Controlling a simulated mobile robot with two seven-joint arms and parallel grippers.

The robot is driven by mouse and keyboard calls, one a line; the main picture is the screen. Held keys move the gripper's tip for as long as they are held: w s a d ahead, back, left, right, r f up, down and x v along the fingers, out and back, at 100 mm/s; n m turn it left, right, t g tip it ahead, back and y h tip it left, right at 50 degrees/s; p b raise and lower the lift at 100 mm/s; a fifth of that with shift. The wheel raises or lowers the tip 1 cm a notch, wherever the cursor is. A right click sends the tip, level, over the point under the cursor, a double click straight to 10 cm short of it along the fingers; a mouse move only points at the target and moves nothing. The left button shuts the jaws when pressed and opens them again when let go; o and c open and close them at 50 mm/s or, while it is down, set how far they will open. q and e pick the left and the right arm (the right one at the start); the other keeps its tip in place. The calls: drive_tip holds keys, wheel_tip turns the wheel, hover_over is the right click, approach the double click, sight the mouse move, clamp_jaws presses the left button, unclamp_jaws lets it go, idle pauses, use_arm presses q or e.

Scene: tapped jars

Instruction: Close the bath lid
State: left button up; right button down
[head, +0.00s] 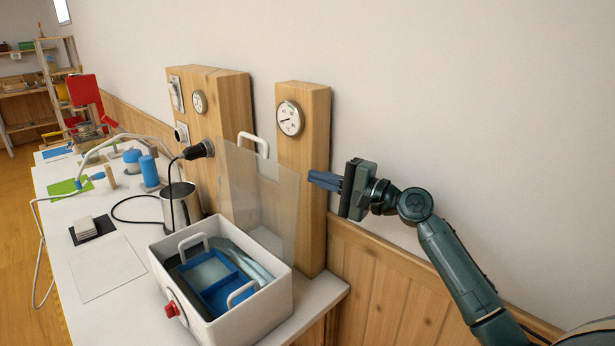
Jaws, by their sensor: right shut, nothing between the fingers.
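The bath is a white box (239,325) on the near end of the white table, with a red knob (171,310) on its front. Its clear lid (275,200) stands open, upright along the back edge, with a white handle (254,140) at its top. Inside the bath is a blue rack (222,293) with two light handles. My right gripper (312,180) is shut and empty. Its blue fingers point left, close to the lid's upper right edge and in front of the right wooden post; I cannot tell whether they touch the lid. My left gripper is not in view.
Wooden posts (316,150) with dials stand behind the bath. A metal pot (182,205) with a black cable is behind it to the left.

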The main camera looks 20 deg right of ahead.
sight(286, 169)
drive_tip(key=p+x, duration=0.1)
drive_tip(key=x, duration=0.7)
drive_tip(key=shift+w+a, duration=0.1)
drive_tip(key=shift+a, duration=0.1)
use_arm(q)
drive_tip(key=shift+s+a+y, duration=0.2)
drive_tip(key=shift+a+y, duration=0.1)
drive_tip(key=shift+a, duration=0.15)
